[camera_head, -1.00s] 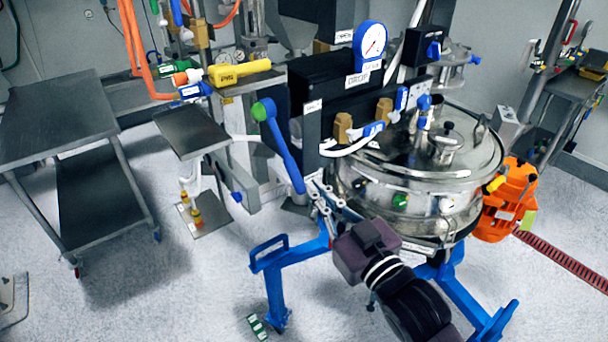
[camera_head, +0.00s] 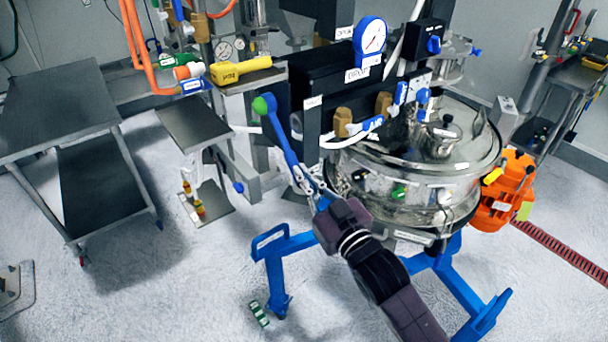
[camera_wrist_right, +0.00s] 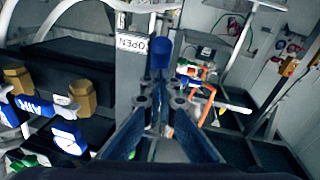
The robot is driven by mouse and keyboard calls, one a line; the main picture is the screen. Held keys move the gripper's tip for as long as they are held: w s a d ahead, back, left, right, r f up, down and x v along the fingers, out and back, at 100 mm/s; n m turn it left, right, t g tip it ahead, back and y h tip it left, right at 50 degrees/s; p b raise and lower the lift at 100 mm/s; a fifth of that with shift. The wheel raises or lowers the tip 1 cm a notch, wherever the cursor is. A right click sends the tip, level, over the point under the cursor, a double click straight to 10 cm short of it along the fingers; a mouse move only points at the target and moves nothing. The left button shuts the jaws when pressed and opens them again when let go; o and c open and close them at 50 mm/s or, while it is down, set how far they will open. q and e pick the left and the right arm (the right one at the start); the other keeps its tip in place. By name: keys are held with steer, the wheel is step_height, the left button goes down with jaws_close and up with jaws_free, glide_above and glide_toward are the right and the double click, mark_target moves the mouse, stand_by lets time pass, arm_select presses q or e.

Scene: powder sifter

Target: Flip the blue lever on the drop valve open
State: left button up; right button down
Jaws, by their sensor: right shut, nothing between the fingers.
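The blue lever (camera_head: 283,138) of the drop valve has a green and blue ball at its upper end. It slants up to the left beside a black box with a gauge labelled DROP (camera_head: 357,74). My right gripper (camera_head: 303,181) is shut and empty, with its fingertips at the lower part of the lever. I cannot tell whether they touch it. In the right wrist view the fingertips (camera_wrist_right: 163,104) point at a blue, round-ended piece (camera_wrist_right: 160,54), which looks like the lever. An OPEN label (camera_wrist_right: 132,43) is beside it. My left gripper is out of view.
The round steel sifter (camera_head: 420,165) stands to the right of the lever, on a blue frame (camera_head: 272,265). White hoses and brass fittings (camera_head: 343,121) sit close by. A small steel shelf (camera_head: 193,124) is to the left. An orange motor (camera_head: 506,190) is at the right.

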steer(key=shift+t+y, duration=0.3)
steer(key=shift+t, duration=0.2)
steer(key=f+b, duration=0.1)
steer(key=b, duration=0.1)
steer(key=w+a+f+b, duration=0.1)
steer(key=b, duration=0.1)
steer(key=w+a+f+b, duration=0.1)
steer(key=shift+w+f+b, duration=0.25)
steer(key=shift+f+b, duration=0.15)
steer(key=shift+w+a+f, duration=0.1)
steer(key=shift+w+f, duration=0.1)
steer(key=shift+w, duration=0.05)
